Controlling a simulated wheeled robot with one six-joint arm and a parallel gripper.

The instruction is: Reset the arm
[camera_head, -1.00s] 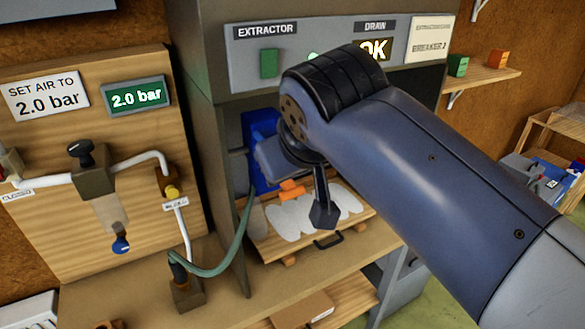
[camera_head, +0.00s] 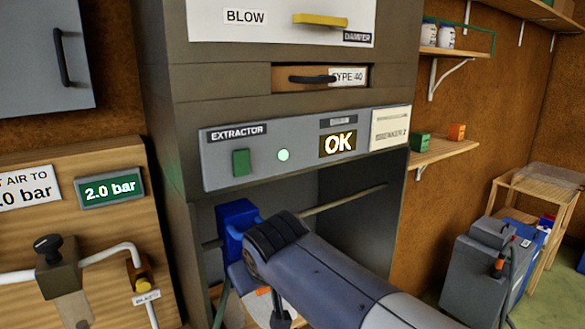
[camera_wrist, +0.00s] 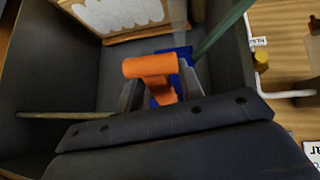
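My arm reaches from the lower right into the dark cabinet opening in the head view. My gripper (camera_wrist: 158,82) is partly in view in the wrist view, with grey fingers on both sides of an orange part (camera_wrist: 152,68). I cannot tell whether the fingers touch it. A blue block (camera_wrist: 183,56) is just behind the orange part, and the green hose (camera_wrist: 222,35) runs up from there. In the head view the blue block (camera_head: 236,216) stands at the opening's left side, just beyond my wrist.
The cabinet front (camera_head: 300,150) with the extractor panel is above my arm. A thin rod (camera_head: 345,199) crosses the opening. The air board (camera_head: 110,235) stands left and a small wooden shelf (camera_head: 440,150) right. A grey machine (camera_head: 478,270) is on the floor at right.

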